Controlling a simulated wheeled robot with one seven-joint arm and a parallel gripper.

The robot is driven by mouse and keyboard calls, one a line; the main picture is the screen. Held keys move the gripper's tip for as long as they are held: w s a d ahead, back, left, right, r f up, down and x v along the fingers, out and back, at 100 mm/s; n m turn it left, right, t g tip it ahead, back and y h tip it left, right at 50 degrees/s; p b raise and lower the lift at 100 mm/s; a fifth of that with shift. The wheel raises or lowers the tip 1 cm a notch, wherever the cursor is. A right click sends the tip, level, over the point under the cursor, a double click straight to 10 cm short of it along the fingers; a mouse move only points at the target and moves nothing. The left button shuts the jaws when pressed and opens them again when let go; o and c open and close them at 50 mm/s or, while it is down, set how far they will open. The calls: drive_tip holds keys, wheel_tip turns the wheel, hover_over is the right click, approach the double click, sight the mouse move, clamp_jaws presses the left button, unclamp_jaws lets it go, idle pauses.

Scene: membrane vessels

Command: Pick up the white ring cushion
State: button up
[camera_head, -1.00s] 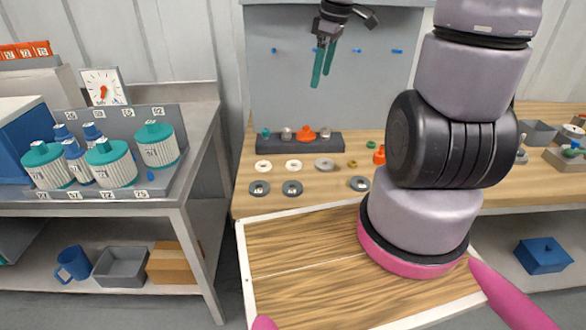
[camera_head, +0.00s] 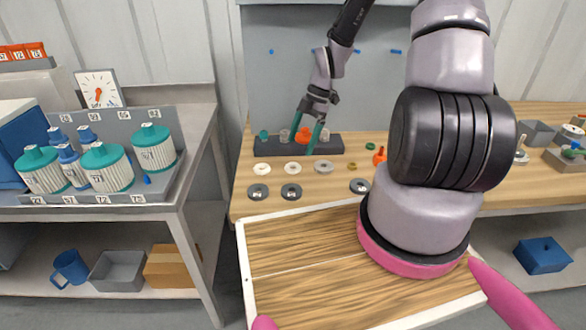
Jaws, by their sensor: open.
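Two white rings lie flat on the wooden bench top: a left white ring (camera_head: 262,168) and a right white ring (camera_head: 292,167). Both look alike, and I cannot tell which is the ring cushion.
The dark rack (camera_head: 270,146) holds small parts, including an orange one (camera_head: 305,134). A grey ring (camera_head: 324,167) lies right of the white rings. Dark rings (camera_head: 258,192) lie in front. My wooden tray top (camera_head: 300,255) is clear. A side bench with teal-capped vessels (camera_head: 106,168) stands left.

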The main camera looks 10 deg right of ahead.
sight(293, 168)
drive_tip(key=x, duration=0.7)
drive_tip(key=shift+s+d, duration=0.1)
drive_tip(key=shift+d, duration=0.05)
drive_tip(key=c, duration=1.4)
